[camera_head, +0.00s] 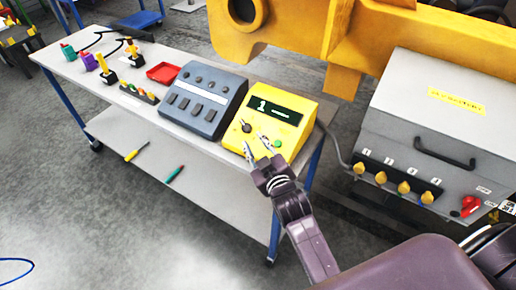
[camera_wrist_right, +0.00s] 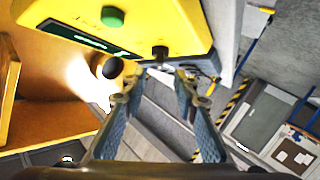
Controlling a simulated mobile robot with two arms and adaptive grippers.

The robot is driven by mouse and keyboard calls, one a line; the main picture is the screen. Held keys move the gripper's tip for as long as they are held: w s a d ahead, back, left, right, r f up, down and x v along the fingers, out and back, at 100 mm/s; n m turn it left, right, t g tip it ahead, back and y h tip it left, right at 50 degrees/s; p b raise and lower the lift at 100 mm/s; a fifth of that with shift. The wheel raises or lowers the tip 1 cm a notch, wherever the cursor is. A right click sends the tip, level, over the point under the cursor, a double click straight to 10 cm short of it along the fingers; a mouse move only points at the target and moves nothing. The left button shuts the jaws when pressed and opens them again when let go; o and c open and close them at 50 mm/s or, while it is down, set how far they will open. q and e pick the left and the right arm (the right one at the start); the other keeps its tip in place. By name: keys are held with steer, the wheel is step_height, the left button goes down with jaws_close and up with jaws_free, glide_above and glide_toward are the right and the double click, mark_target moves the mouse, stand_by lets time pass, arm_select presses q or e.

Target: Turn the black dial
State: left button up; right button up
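The black dial (camera_head: 246,127) is a small round knob on the sloped front of the yellow control box (camera_head: 294,104), left of a green button (camera_head: 278,143) and below a dark display. In the right wrist view the dial (camera_wrist_right: 160,52) sticks out from the yellow panel, just beyond the fingers. My right gripper (camera_head: 257,146) is open and empty, in front of the panel. Its fingertips (camera_wrist_right: 160,76) are apart, and the dial lies roughly in line with the gap. I see no contact with the dial. My left gripper is out of view.
A dark grey button box (camera_head: 205,97) stands left of the yellow box on the bench (camera_head: 150,108). A red tray (camera_head: 163,72) and small switches lie further left. A grey cabinet (camera_head: 440,110) with yellow knobs stands right. A yellow casting (camera_head: 300,28) is behind.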

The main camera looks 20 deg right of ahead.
steer(key=shift+v, duration=1.5)
